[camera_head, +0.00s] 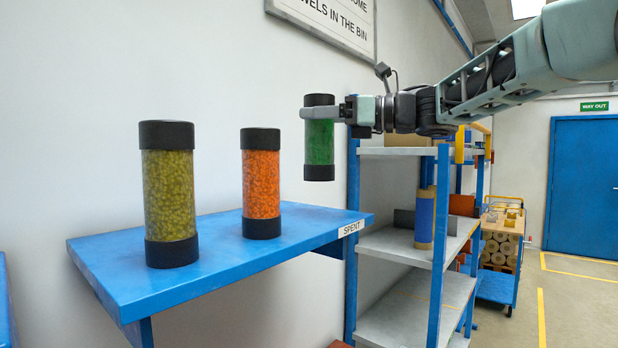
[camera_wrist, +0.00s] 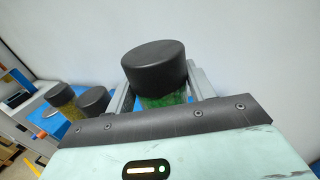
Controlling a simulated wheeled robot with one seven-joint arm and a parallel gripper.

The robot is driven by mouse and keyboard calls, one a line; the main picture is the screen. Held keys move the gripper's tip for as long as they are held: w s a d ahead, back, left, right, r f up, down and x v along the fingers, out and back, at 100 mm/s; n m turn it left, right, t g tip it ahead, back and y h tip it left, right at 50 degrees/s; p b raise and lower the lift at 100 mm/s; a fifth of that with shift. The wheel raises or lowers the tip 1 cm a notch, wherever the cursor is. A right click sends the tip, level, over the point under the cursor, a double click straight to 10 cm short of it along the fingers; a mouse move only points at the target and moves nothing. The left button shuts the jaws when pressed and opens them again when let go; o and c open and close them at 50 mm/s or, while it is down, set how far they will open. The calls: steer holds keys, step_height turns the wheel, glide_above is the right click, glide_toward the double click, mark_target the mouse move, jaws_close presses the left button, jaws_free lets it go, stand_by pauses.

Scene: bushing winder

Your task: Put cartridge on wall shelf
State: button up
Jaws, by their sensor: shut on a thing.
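A green cartridge (camera_head: 319,143) with black end caps is upright in my gripper (camera_head: 328,113), which is shut around its upper part. In the head view its lower cap appears above the level of the blue wall shelf (camera_head: 215,268) and near its far right end. In the wrist view the green cartridge (camera_wrist: 163,98) sits between the two fingers, its black cap toward the camera. A yellow-green cartridge (camera_head: 168,195) and an orange cartridge (camera_head: 261,185) stand upright on the shelf. The shelf's edge label (camera_head: 351,228) reads "SPENT".
The shelf's far right part, right of the orange cartridge, is bare. A grey rack with blue posts (camera_head: 440,230) stands just beyond the shelf. A wall sign (camera_head: 330,22) hangs above. A blue cart (camera_head: 497,285) and a blue door (camera_head: 583,185) are farther back.

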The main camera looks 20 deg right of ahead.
mark_target(322, 153)
steer(key=shift+f+p, duration=1)
steer(key=shift+f, duration=2.55)
steer(key=o, duration=1.2)
steer(key=shift+c, duration=0.2)
steer(key=shift+d, duration=0.1)
steer(key=b+v, duration=0.5)
steer(key=v, duration=0.7)
steer(key=shift+b, duration=0.35)
